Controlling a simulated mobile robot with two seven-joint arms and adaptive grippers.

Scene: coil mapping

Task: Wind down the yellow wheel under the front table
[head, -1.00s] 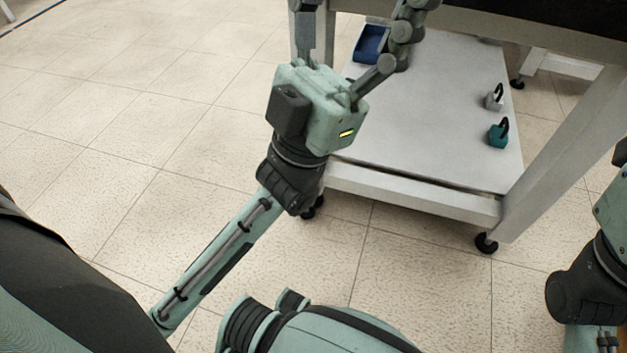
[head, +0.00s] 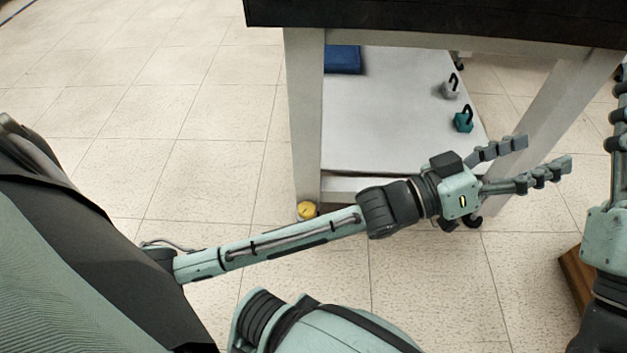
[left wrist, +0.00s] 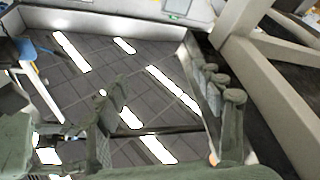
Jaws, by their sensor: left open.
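The yellow wheel (head: 307,210) sits on the floor at the foot of the front table's left near leg (head: 305,120) in the head view. My left gripper (head: 545,153) is open and empty, its fingers pointing right near the right near leg. It is well to the right of the wheel; my left forearm passes just in front of the wheel's lower right side. In the left wrist view my left fingers (left wrist: 175,88) stand apart with nothing between them. The wheel is not seen there. My right gripper (head: 617,125) shows only partly at the right edge.
The table has a dark top (head: 430,22) and a white lower shelf (head: 385,120). The shelf holds a blue bin (head: 343,60), a grey padlock (head: 450,88) and a teal padlock (head: 463,121). A brown box (head: 576,280) lies at the right. Floor left of the table is clear.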

